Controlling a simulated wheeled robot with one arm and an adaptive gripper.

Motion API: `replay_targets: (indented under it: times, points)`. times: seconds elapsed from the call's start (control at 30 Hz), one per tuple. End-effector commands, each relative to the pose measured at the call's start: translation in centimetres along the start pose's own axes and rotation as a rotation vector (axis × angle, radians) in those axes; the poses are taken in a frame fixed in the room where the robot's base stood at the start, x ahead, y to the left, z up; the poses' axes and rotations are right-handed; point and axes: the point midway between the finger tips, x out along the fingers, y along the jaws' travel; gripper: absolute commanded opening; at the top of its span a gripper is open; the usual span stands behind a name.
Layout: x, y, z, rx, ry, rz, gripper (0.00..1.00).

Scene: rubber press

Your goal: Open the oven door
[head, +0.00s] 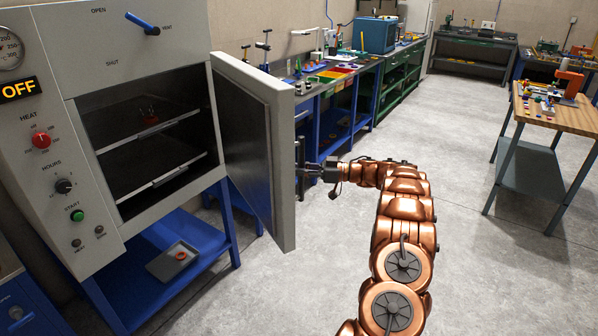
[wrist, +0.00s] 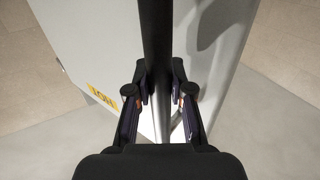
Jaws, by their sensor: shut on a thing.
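The grey oven (head: 130,90) stands at the left in the head view. Its door (head: 252,140) is swung well open, hinged on the right side of the opening, and the dark interior with its shelves shows. My gripper (head: 303,172) is at the outer face of the door, partly hidden by the door's edge. In the wrist view my gripper (wrist: 160,100) has its fingers on both sides of the dark vertical door handle (wrist: 156,45) and is shut on it. The door's outer face (wrist: 90,55) fills much of that view and bears a yellow label.
A blue stand (head: 190,250) under the oven holds a grey tray (head: 175,260). A long workbench with tools (head: 335,75) runs along the wall behind the door. A wooden-topped table (head: 550,110) stands at the right. The grey floor (head: 490,270) is clear around my arm.

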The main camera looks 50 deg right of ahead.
Motion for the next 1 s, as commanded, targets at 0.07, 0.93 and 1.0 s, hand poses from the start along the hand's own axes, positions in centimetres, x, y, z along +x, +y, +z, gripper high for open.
replay_targets:
  times: [0.07, 0.93, 1.0]
  points:
    - [-0.35, -0.08, 0.24, 0.004, -0.001, 0.000, 0.00]
    - [-0.09, -0.03, 0.04, 0.000, 0.000, -0.002, 0.47]
    - [-0.53, -0.02, 0.03, 0.000, 0.001, -0.002, 0.47]
